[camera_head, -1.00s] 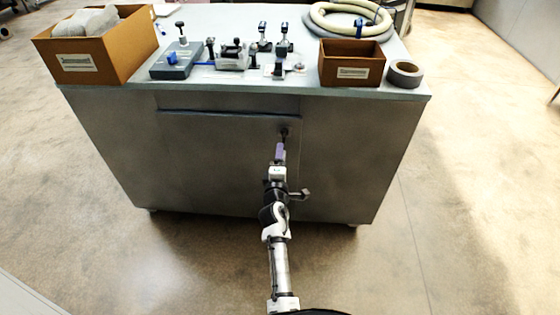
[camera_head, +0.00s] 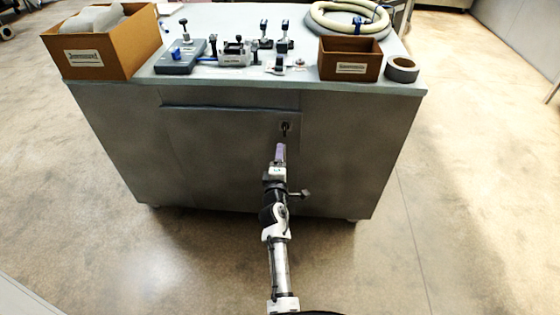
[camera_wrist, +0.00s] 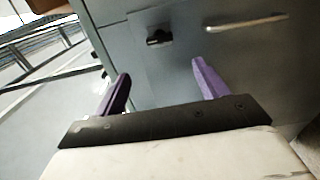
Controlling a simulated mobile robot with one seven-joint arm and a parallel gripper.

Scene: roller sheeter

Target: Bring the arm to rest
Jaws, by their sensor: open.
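My gripper (camera_head: 280,152) is in front of the grey cabinet (camera_head: 240,150), just below a small dark latch or knob (camera_head: 286,128) on its front. In the wrist view my gripper (camera_wrist: 160,88) has its two purple fingers spread wide, with nothing between them. The dark latch (camera_wrist: 158,37) shows beyond the fingertips, apart from them. A bar handle (camera_wrist: 246,22) is on the cabinet front to the upper right in the wrist view. My arm reaches up from the bottom of the head view.
On the cabinet top stand a brown box with grey contents (camera_head: 103,42), a smaller brown box (camera_head: 349,60), a tape roll (camera_head: 402,69), a coiled hose (camera_head: 347,18) and several small fixtures (camera_head: 236,52). The floor (camera_head: 470,200) on the right is clear.

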